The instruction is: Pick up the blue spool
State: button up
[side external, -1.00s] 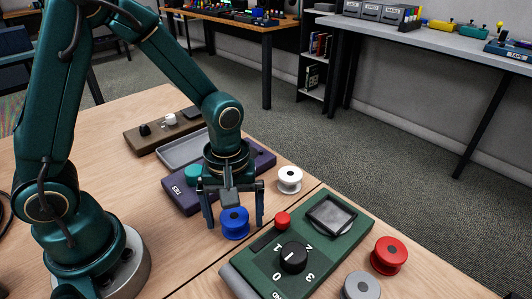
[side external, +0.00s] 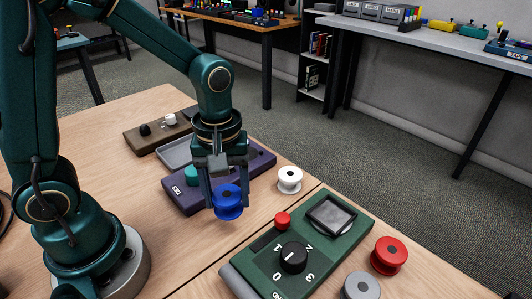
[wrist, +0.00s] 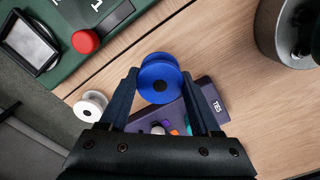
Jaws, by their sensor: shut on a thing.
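The blue spool (side external: 227,203) is between the fingers of my gripper (side external: 228,194) and appears raised above the wooden table in the side external view. In the wrist view the blue spool (wrist: 160,80) sits between the two fingertips of my gripper (wrist: 165,95), its round face with a dark centre hole showing. My gripper is shut on it. The near finger and the spool partly cover each other in the side view.
A white spool (side external: 289,179) stands just right of my gripper. A purple TIES box (side external: 180,200) lies behind.

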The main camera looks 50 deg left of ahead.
jog(key=s+a+r, duration=0.2)
jog(key=a+r, duration=0.4)
jog(key=a, duration=0.4)
jog(key=shift+s, duration=0.3)
jog(key=w+d+r+m, duration=0.2)
jog(key=w+d+m, duration=0.35)
jog(key=w, duration=0.75)
jog(key=w+d+f+m, duration=0.1)
jog(key=d, duration=0.4)
jog(key=w+d+f+m, duration=0.1)
jog(key=d, duration=0.5)
jog(key=w+d+f+m, duration=0.1)
jog(key=d, duration=0.5)
jog(key=shift+f, duration=0.4)
jog(key=shift+s+d+f+m, duration=0.1)
jog(key=shift+d+f+m, duration=0.15)
jog(key=shift+d, duration=0.2)
jog(key=shift+f, duration=0.45)
jog(key=shift+f, duration=0.45)
